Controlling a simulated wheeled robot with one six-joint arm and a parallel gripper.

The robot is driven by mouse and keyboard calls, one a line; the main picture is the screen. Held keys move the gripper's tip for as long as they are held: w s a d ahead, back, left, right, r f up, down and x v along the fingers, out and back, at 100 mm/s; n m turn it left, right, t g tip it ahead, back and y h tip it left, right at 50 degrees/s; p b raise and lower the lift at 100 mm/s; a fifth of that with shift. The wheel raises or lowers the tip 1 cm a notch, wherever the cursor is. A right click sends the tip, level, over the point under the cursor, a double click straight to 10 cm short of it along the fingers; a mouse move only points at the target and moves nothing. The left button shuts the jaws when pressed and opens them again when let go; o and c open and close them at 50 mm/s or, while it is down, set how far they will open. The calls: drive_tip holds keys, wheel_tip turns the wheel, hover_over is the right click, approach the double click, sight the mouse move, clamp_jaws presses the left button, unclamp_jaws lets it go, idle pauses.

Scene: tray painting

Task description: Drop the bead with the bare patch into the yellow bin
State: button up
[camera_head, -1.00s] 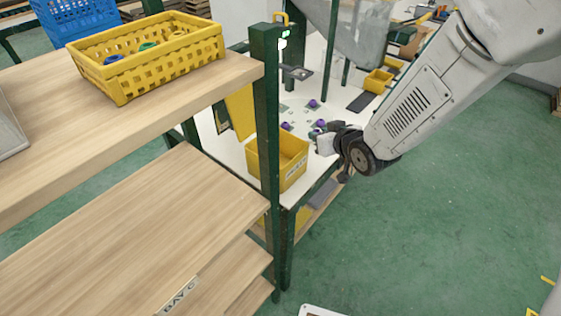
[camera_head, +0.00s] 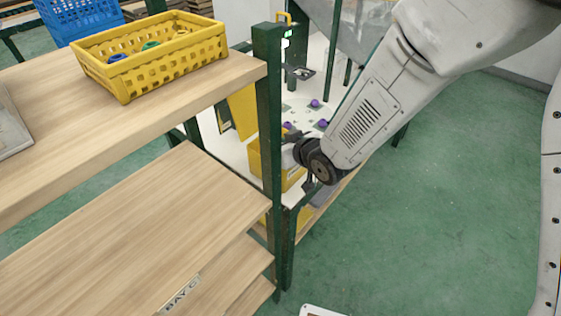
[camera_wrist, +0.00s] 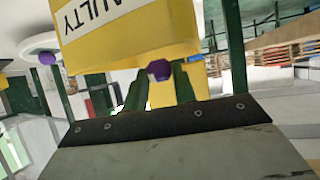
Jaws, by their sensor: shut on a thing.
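A purple bead (camera_wrist: 159,70) shows in the wrist view between the tips of my gripper (camera_wrist: 160,76), which is shut on it. I cannot make out a bare patch on it. The yellow bin (camera_wrist: 125,30), with a white label reading "FAULTY", fills the top of the wrist view just beyond the bead.
Other purple beads (camera_head: 315,103) lie on the white table behind the bin. A yellow basket (camera_head: 150,65) with coloured rings sits on the upper shelf. Open green floor lies to the right.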

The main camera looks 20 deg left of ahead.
drive_tip(key=shift+f, duration=0.25)
drive_tip(key=o, duration=1)
drive_tip(key=shift+r, duration=0.1)
drive_tip(key=v, duration=0.7)
drive_tip(key=shift+s+d, duration=0.25)
drive_tip(key=shift+d, duration=0.05)
drive_tip(key=shift+r, duration=0.1)
